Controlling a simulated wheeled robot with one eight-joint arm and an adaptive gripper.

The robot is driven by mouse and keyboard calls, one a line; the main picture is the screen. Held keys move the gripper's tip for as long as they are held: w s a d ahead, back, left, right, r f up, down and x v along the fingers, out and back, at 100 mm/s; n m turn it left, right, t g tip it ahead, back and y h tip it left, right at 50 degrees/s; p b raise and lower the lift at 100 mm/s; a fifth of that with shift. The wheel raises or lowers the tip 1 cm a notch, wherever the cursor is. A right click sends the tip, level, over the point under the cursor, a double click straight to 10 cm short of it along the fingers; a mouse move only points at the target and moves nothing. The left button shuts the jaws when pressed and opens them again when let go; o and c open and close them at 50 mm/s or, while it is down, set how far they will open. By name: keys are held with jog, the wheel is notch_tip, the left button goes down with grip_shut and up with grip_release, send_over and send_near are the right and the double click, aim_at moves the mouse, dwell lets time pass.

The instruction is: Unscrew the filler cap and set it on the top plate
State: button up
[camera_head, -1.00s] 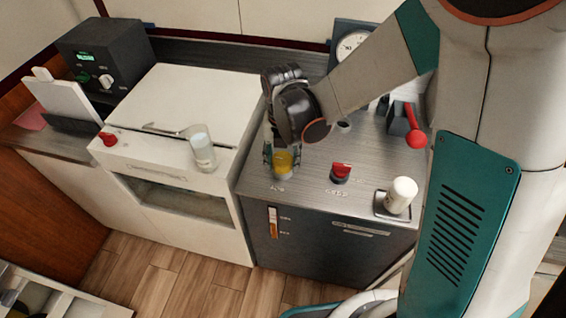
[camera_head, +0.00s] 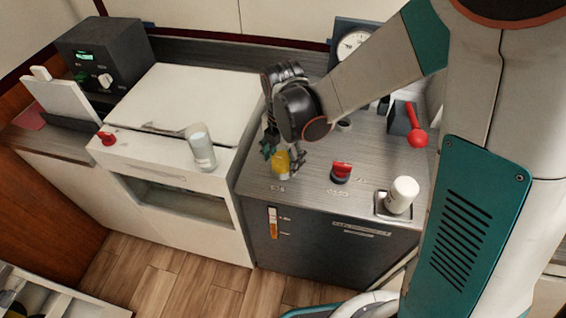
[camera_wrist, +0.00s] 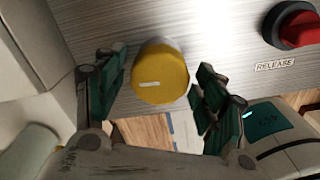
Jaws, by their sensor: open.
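The yellow filler cap (camera_head: 281,164) stands near the front left of the brushed-metal top plate (camera_head: 312,192). In the wrist view the cap (camera_wrist: 160,78) is round with a white mark on its face. My gripper (camera_head: 283,153) is above the plate at the cap. In the wrist view its green-padded fingers (camera_wrist: 163,85) are open, one on each side of the cap, with gaps showing. The cap's underside and the filler neck are hidden, so I cannot tell how it is seated.
A red release knob (camera_head: 341,172) stands right of the cap, and it also shows in the wrist view (camera_wrist: 298,27). A white cylinder (camera_head: 402,195) and a red-handled lever (camera_head: 416,137) are farther right. A clear glass (camera_head: 201,150) stands on the white unit at left.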

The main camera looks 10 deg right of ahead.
aim_at(283, 158)
jog(key=m, duration=0.6)
jog(key=shift+b, duration=0.3)
jog(key=m, duration=0.6)
jog(key=c, duration=0.9)
jog(key=n+b, duration=0.1)
jog(key=n, duration=0.7)
jog(key=shift+n, duration=0.3)
jog(key=shift+r, duration=0.15)
jog(key=shift+r+p, duration=1.75)
jog(key=shift+r, duration=0.6)
